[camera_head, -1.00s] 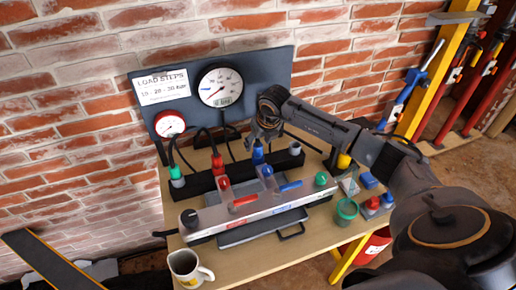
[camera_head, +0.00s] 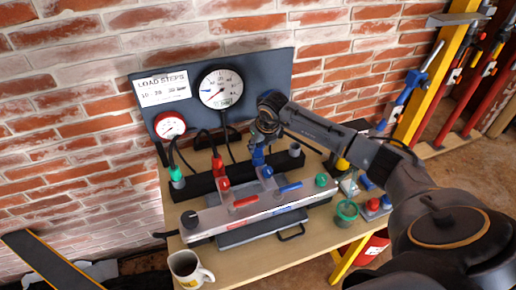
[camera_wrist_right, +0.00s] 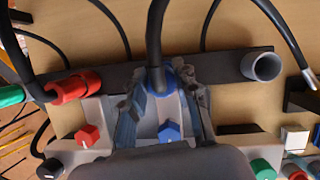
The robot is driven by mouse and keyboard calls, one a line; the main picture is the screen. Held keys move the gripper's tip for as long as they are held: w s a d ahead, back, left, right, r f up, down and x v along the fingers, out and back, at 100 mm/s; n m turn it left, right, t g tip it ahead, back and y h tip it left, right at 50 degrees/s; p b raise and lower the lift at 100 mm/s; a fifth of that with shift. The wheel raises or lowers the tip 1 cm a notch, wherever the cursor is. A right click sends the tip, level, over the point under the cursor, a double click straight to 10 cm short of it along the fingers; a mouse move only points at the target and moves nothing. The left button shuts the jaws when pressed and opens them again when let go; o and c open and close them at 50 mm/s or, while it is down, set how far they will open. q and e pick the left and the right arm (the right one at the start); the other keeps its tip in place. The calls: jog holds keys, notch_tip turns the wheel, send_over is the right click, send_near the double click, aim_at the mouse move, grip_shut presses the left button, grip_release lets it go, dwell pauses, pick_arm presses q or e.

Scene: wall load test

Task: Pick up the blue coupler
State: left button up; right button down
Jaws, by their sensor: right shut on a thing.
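The blue coupler (camera_head: 258,158) stands in the black holder bar behind the pump unit. It carries a black hose, which rises in front of the camera in the right wrist view. My right gripper (camera_head: 262,137) comes down on it from above and is shut on it. In the right wrist view the blue coupler (camera_wrist_right: 184,74) shows between the two fingers (camera_wrist_right: 165,92), partly hidden by them and the hose. Its lower end is hidden, so I cannot tell whether it is clear of the holder. My left gripper is not in view.
A red coupler (camera_head: 218,166) and a green coupler (camera_head: 177,177) stand left in the holder bar (camera_head: 202,183). An empty grey socket (camera_head: 294,149) is at its right. A gauge panel (camera_head: 262,72) rises behind. A mug (camera_head: 187,270) and a green cup (camera_head: 346,212) stand near the front.

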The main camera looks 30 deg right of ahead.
jog(key=shift+w+r+b, duration=0.1)
jog(key=shift+r+b, duration=0.3)
jog(key=shift+r, duration=0.2)
jog(key=s+a+r+b, duration=0.4)
jog(key=s+a+r, duration=0.3)
jog(key=s+r, duration=0.5)
jog(key=shift+a+b, duration=0.25)
jog(key=shift+b, duration=0.15)
jog(key=shift+f, duration=0.1)
jog(key=shift+f+b, duration=0.25)
jog(key=shift+b, duration=0.15)
